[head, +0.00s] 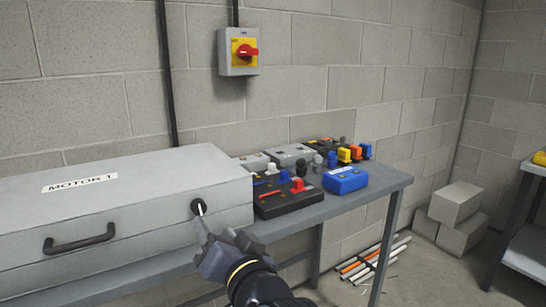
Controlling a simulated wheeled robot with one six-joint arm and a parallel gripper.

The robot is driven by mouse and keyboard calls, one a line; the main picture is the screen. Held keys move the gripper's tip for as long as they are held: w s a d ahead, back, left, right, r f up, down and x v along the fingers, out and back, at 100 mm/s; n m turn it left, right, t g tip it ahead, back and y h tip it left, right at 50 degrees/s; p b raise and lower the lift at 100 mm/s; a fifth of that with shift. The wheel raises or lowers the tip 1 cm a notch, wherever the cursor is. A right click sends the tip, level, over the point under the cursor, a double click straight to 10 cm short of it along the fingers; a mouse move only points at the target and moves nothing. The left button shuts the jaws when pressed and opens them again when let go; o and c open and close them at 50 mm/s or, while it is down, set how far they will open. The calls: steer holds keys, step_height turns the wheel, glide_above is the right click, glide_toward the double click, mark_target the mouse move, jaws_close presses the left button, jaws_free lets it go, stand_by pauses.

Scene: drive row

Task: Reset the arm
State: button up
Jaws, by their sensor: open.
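My arm comes in from the bottom edge, and my gripper (212,238) is at the front right of the grey box labelled MOTOR 1 (130,195). The jaws are open and I see nothing held in them. I cannot tell whether a fingertip touches the knob.
A bench (355,197) carries the box, a black device with a red part (290,198), a blue block (345,180) and several small coloured parts. A red-and-yellow switch (242,51) is on the wall. Rods (370,260) and blocks (456,203) lie on the floor.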

mark_target(200, 209)
steer(key=b+x, duration=0.2)
steer(key=x, duration=0.6)
steer(key=shift+s+r+n+p, duration=0.1)
steer(key=shift+r+n+p, duration=0.15)
steer(key=shift+n+p, duration=0.9)
steer(key=n+p, duration=0.3)
steer(key=shift+n, duration=0.35)
steer(key=n+p, duration=0.8)
steer(key=p, duration=0.1)
steer(key=n+p, duration=0.2)
steer(key=shift+f+n+p, duration=0.15)
steer(key=shift+n+p, duration=0.15)
steer(key=shift+p, duration=0.1)
steer(key=shift+s+d+f, duration=0.15)
steer(key=shift+s+d, duration=0.05)
steer(key=shift+s, duration=0.2)
